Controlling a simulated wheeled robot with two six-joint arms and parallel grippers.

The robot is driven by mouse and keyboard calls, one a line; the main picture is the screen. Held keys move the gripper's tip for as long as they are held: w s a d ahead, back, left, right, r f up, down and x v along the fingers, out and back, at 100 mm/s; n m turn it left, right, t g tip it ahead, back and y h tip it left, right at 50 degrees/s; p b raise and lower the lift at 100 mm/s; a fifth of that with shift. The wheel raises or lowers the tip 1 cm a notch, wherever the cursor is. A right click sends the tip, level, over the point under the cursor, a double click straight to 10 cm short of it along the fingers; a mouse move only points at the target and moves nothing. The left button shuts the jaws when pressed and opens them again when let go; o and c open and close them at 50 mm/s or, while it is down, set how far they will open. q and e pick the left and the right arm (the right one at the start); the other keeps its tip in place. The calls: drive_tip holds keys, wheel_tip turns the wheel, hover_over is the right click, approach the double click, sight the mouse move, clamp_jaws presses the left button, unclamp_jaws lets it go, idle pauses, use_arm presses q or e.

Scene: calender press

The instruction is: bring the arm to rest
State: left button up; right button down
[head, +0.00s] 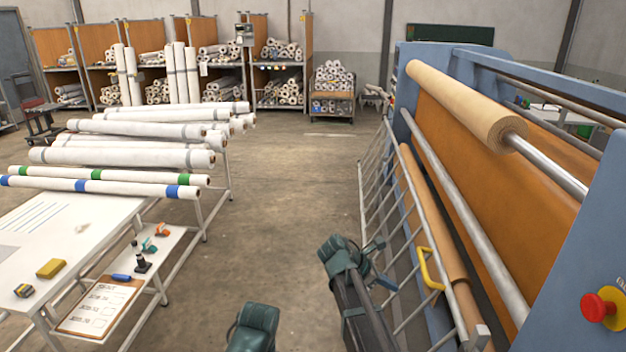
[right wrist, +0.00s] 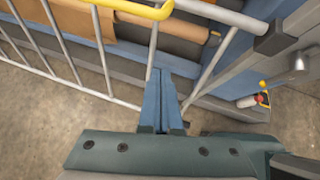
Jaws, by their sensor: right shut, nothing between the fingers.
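My right gripper (head: 380,262) is beside the guard gate in front of the calender press, in the lower middle of the head view. In the right wrist view, its blue fingers (right wrist: 163,98) are together and empty. They point toward the gate's grey bars, and the yellow gate handle (head: 430,268) is apart from them; the handle also shows at the top of the wrist view (right wrist: 135,10). I cannot tell whether the fingertips touch a bar. My left gripper is not in view.
The blue-framed press (head: 440,55) with a tan roll (head: 465,105) fills the right side, with a red stop button (head: 598,308). A white table (head: 75,225) and a rack of wrapped rolls (head: 125,157) stand left. The concrete floor between (head: 285,210) is clear.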

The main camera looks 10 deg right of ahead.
drive_tip(key=s+a+f+m+y+p, duration=0.1)
drive_tip(key=s+a+m+y+p, duration=0.1)
drive_tip(key=s+a+m+y, duration=0.2)
drive_tip(key=s+a+f+m+y+p, duration=0.1)
drive_tip(key=s+a+m+y, duration=0.3)
drive_tip(key=s+a+m, duration=0.6)
drive_tip(key=s+a+f, duration=0.1)
drive_tip(key=s+a, duration=0.4)
drive_tip(key=a, duration=0.5)
drive_tip(key=shift+s+a+g+p, duration=0.15)
drive_tip(key=shift+g+p, duration=0.25)
drive_tip(key=shift+m, duration=0.3)
